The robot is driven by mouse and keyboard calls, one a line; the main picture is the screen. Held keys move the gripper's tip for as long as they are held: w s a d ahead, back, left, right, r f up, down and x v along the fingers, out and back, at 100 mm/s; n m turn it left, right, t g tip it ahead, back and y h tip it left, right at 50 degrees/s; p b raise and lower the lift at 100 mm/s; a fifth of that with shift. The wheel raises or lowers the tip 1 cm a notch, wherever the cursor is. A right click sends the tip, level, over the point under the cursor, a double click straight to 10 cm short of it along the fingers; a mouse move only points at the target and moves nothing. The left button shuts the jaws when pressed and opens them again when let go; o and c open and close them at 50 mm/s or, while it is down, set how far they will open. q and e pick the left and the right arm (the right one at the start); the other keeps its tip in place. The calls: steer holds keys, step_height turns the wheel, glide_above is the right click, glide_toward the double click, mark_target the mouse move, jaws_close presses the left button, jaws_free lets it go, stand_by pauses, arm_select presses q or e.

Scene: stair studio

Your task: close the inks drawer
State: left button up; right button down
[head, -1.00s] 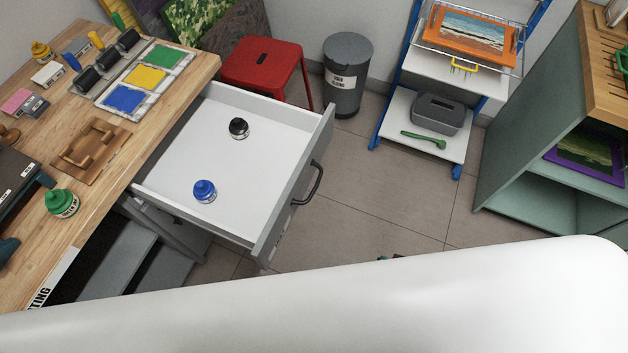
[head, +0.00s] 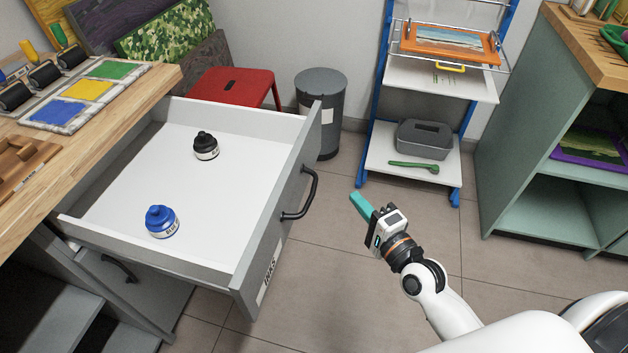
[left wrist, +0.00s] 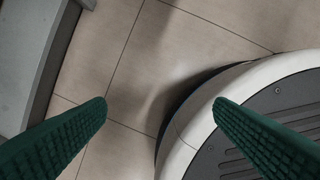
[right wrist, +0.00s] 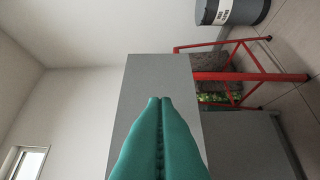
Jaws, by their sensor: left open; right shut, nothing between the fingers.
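The inks drawer (head: 120,175) stands pulled out from the wooden bench in the head view. Its grey front panel (head: 288,205) carries a black handle (head: 303,194) and a label reading INKS. A black ink bottle (head: 206,147) and a blue ink bottle (head: 161,222) stand upright inside. My right gripper (head: 358,203) is to the right of the drawer front, apart from the handle, shut and empty. Its teal fingers (right wrist: 158,110) show together in the right wrist view, with a grey panel beyond. My left gripper (left wrist: 160,105) is open and empty above the floor in its wrist view.
A red stool (head: 228,87) and a grey bin (head: 321,112) stand behind the drawer. A blue-framed rack (head: 420,150) and a green cabinet (head: 545,185) are farther right. Tiled floor (head: 345,270) lies clear between drawer and rack.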

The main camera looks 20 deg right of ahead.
glide_toward(309, 159)
steer(key=w+d, duration=0.2)
steer(key=w, duration=0.2)
arm_select(q)
steer(key=shift+w+r, duration=0.35)
steer(key=shift+r, duration=0.15)
arm_select(e)
steer(key=shift+w+a, duration=0.45)
steer(key=shift+a, duration=0.3)
steer(key=shift+w+a, duration=0.4)
steer(key=shift+a, duration=0.4)
steer(key=shift+w, duration=0.1)
